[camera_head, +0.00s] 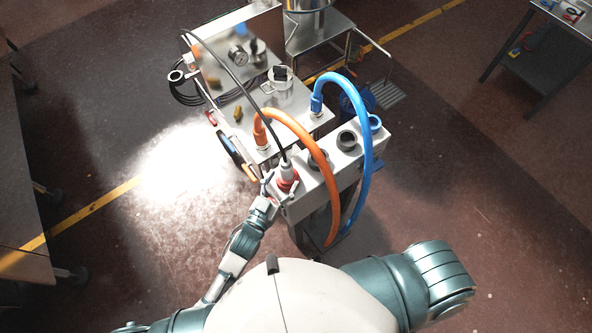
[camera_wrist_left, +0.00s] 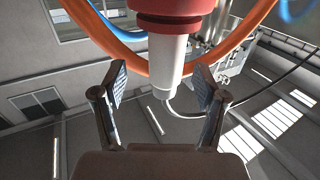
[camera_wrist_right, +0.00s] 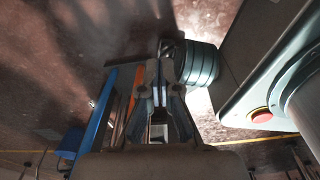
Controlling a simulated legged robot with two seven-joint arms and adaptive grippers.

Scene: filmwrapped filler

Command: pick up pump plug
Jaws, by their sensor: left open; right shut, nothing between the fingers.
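The pump plug (camera_head: 287,172), red with a pale grey end and a black cable, stands on the near left end of the white pump housing. In the left wrist view the plug (camera_wrist_left: 170,62) shows large, its pale part reaching down between the fingers. My left gripper (camera_head: 272,187) is beside the plug at its left; in its wrist view the open fingers (camera_wrist_left: 160,80) stand on both sides with visible gaps. My right gripper (camera_wrist_right: 160,90) is shut and empty, away from the plug; it is hidden in the head view.
An orange hose (camera_head: 310,137) and a blue hose (camera_head: 365,130) arch over the pump housing (camera_head: 348,160) close to the plug. A metal cart (camera_head: 222,70) with a gauge stands behind. A dark table (camera_head: 555,45) is far right.

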